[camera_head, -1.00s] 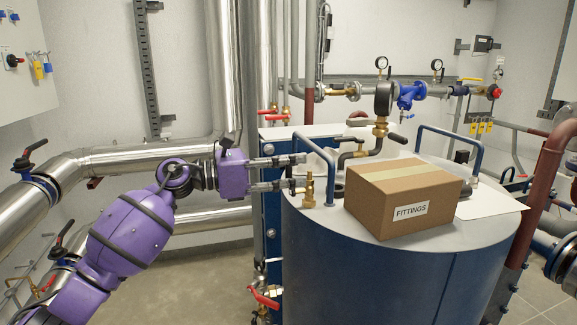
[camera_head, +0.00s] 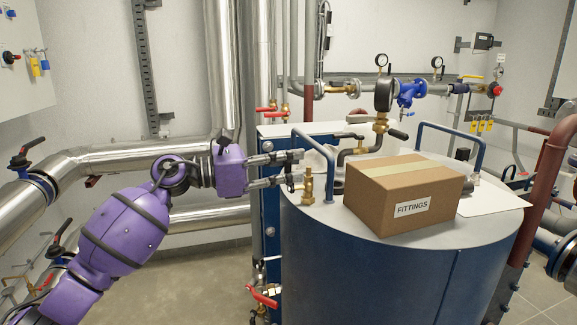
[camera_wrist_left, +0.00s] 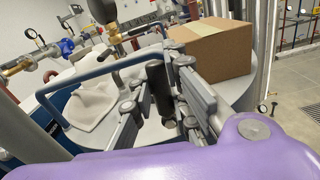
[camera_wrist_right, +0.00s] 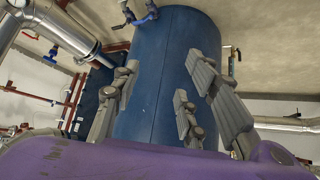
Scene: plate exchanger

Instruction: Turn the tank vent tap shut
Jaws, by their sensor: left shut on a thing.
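The tank vent tap is a small brass valve (camera_head: 308,186) standing on the near left rim of the blue tank (camera_head: 375,265). My left gripper (camera_head: 295,169) reaches in from the left beside it. In the left wrist view a dark upright grip (camera_wrist_left: 160,87) stands between its fingers, seemingly the tap's handle, and the jaws are shut on it. The fingers hide part of the handle, so its exact angle is hard to tell. My right gripper (camera_wrist_right: 163,90) shows only in its own wrist view, with fingers wide apart and empty, facing the tank's side.
A cardboard box (camera_head: 403,198) marked FITTINGS sits on the tank top, right of the tap. A blue rail (camera_head: 327,165) stands just behind the tap. A silver pipe (camera_head: 120,158) runs behind my left arm.

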